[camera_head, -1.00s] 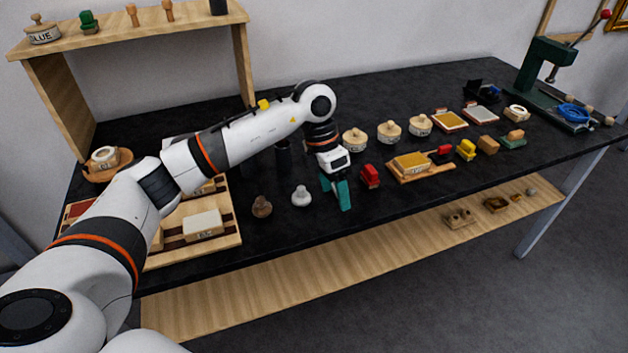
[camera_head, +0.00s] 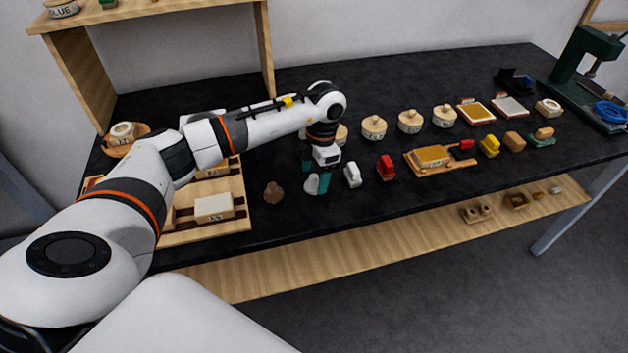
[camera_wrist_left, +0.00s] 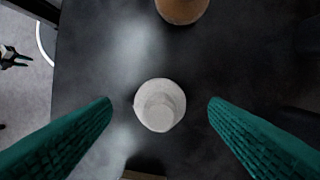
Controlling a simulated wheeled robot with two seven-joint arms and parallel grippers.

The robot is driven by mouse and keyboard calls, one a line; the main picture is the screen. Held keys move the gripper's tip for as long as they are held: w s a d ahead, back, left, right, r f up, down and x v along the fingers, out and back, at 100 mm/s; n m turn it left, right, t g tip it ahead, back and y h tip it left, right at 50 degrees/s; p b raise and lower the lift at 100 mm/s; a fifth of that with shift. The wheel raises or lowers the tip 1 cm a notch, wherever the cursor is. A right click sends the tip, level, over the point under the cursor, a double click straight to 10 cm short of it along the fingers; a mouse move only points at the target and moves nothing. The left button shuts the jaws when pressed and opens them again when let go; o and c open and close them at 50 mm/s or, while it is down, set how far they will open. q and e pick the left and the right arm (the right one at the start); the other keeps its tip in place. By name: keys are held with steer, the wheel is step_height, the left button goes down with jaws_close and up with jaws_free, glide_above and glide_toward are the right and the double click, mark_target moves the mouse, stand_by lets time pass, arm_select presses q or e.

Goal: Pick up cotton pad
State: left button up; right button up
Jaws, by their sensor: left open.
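The cotton pad, which I take to be the small white round piece with a knob (camera_head: 311,185), stands on the black table near its front edge. In the left wrist view the white pad (camera_wrist_left: 160,105) sits between my fingers, seen from above, with gaps on both sides. My left gripper (camera_head: 316,175) points down over it with teal fingers open and empty. In the left wrist view the left gripper (camera_wrist_left: 159,104) shows both fingers spread wide. One finger partly overlaps the pad in the head view.
A similar brown piece (camera_head: 273,192) stands just left of the pad. A white block (camera_head: 353,175) and a red block (camera_head: 386,168) stand to the right. A wooden tray (camera_head: 180,237) lies left. Round lidded pots (camera_head: 374,128) stand behind.

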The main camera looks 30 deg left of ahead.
mark_target(314, 176)
arm_select(q)
step_height(314, 176, down, 2)
steer(key=shift+s, duration=0.1)
steer(key=shift+a+f, duration=0.1)
steer(key=shift+f, duration=0.05)
steer(key=c, duration=1)
steer(key=shift+c, duration=0.2)
arm_select(e)
steer(key=shift+s+r, duration=0.3)
steer(key=shift+s, duration=0.25)
